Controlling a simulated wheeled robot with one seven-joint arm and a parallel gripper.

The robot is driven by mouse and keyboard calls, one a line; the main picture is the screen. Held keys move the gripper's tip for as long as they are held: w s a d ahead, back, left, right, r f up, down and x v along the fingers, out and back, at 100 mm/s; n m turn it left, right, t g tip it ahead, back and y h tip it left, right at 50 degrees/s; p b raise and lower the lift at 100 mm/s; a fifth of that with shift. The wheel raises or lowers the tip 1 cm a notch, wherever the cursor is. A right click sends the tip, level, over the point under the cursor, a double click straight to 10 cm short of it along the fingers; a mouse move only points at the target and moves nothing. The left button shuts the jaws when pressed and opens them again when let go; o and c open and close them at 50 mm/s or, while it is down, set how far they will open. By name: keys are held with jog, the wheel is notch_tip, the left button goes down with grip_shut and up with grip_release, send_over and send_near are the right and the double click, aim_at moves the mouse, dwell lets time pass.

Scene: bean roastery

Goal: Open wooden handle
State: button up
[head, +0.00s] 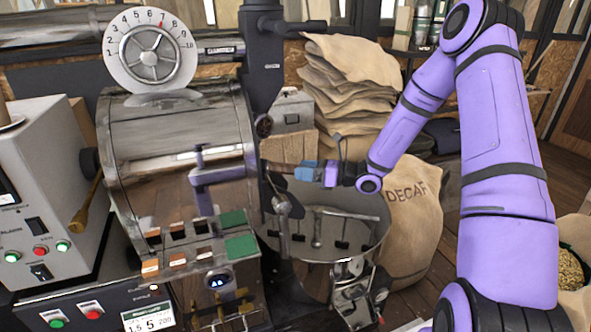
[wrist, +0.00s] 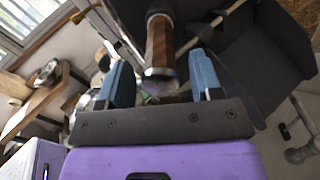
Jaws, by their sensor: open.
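The wooden handle (wrist: 161,42) shows in the wrist view as a brown grip with a metal end cap, pointing toward my gripper (wrist: 161,78). Its cap lies between the two blue fingers in the picture, with a gap on each side; I cannot tell whether it is actually within their reach. In the head view my gripper (head: 306,171) points left, beside the roaster drum and above the round cooling tray (head: 347,240). Its fingers are apart and hold nothing. I cannot make out the wooden handle clearly there.
The roaster drum (head: 180,150) with its dial (head: 149,48) stands left of my gripper. Stacked sacks (head: 345,85) stand behind it, and a DECAF sack (head: 417,225) stands to the right. A control cabinet (head: 40,180) is at the far left.

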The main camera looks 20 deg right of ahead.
jog(key=shift+x, duration=1.35)
grip_shut()
jog(key=v, duration=1)
jog(key=shift+d, duration=0.2)
jog(key=shift+s, duration=0.1)
grip_release()
jog(key=v, duration=1)
jog(key=shift+s+d, duration=0.2)
jog(key=shift+d, duration=0.15)
